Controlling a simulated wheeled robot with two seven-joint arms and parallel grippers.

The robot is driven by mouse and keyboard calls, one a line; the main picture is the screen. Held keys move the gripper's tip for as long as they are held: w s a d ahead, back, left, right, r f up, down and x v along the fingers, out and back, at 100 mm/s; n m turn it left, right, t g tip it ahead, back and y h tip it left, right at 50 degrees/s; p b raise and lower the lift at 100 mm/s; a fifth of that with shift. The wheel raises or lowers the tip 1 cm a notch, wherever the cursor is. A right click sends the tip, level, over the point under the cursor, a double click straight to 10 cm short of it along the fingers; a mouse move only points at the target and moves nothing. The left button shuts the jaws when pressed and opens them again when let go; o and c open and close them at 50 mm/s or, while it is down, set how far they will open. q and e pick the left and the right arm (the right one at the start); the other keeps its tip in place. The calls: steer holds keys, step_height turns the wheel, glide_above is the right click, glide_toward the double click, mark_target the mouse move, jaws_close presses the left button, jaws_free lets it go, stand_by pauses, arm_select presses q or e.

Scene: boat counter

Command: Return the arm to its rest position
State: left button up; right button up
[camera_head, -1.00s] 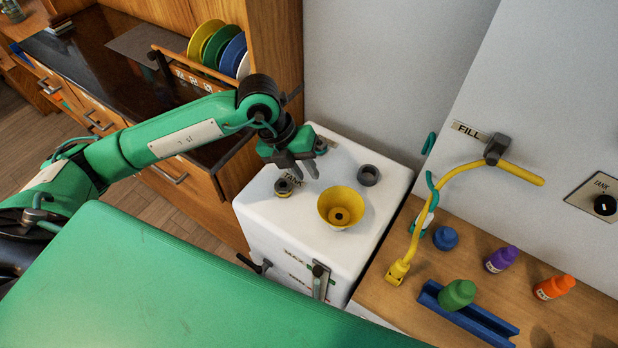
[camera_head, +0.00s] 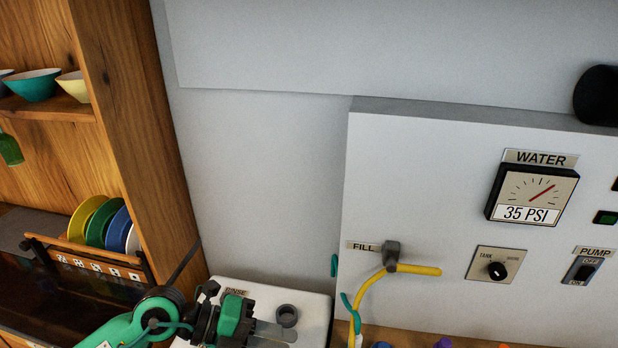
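My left arm (camera_head: 125,330) comes in at the bottom left, green with dark joints. My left gripper (camera_head: 272,335) is over the white tank (camera_head: 315,305) at the bottom edge of the view. Its two grey fingers point right and look apart, with nothing seen between them. A dark grey ring fitting (camera_head: 287,315) on the tank top shows just beyond the fingers. My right gripper is out of view.
The panel also carries a water gauge (camera_head: 532,197) reading 35 PSI, a tank knob (camera_head: 497,270) and a pump switch (camera_head: 583,271). A wooden cabinet side (camera_head: 140,130) stands left, beside racked plates (camera_head: 85,218).

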arm_select(q)
step_height(320, 180, up, 8)
steer(key=d+f+n+t+h, duration=0.1)
steer(key=d+n+t+h, duration=0.15)
steer(key=h, duration=0.35)
steer(key=w+a+r+n+t+y, duration=0.2)
steer(key=w+a+r+n+t, duration=0.25)
steer(key=n+t, duration=0.75)
steer(key=a+f+n+y, duration=1.5)
steer(key=n+y, duration=0.2)
steer(key=y, duration=0.1)
steer(key=s+f+n+g, duration=0.1)
steer(key=s+f+g, duration=1.1)
steer(key=s+f, duration=0.6)
step_height(320, 180, down, 28)
steer(key=s+a+f+g, duration=0.1)
steer(key=s+f, duration=0.9)
steer(key=s+a+f+g, duration=0.1)
steer(key=s+a+f, duration=0.1)
steer(key=s+f, duration=0.8)
steer(key=shift+s+a+f+h, duration=0.3)
steer(key=shift+f, duration=0.3)
